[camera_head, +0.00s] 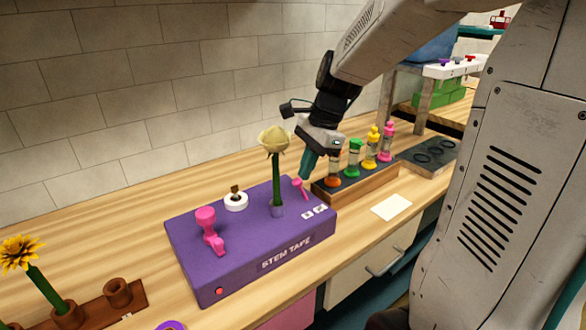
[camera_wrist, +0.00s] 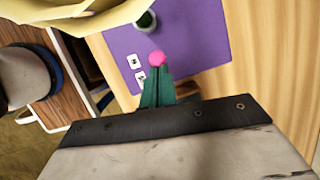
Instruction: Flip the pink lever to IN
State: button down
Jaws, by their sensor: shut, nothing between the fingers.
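The pink lever (camera_head: 300,188) stands near the right end of the purple STEM TAPE box (camera_head: 240,255), its knob tilted up to the left in the head view. My gripper (camera_head: 308,172) is shut and empty, its green fingertips right beside the lever knob. In the wrist view the pink knob (camera_wrist: 157,58) sits at the tips of my shut fingers (camera_wrist: 157,80). Whether they touch cannot be told. Two small white labels (camera_head: 314,212) lie on the box in front of the lever; their lettering is too small to read.
A cream rose (camera_head: 274,140) stands upright in a holder on the box, close to my gripper. A larger pink handle (camera_head: 208,228) and a white tape roll (camera_head: 236,201) are on the box's left. A wooden tray (camera_head: 358,183) with several coloured bottles stands right behind my gripper.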

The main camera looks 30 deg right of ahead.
jog(key=shift+a, duration=0.2)
jog(key=shift+d+f, duration=0.1)
jog(key=shift+d, duration=0.05)
jog(key=shift+d+f, duration=0.25)
jog(key=shift+d, duration=0.35)
notch_tip(320, 180, up, 10)
jog(key=s, duration=0.1)
jog(key=shift+d, duration=0.45)
dwell(0.5)
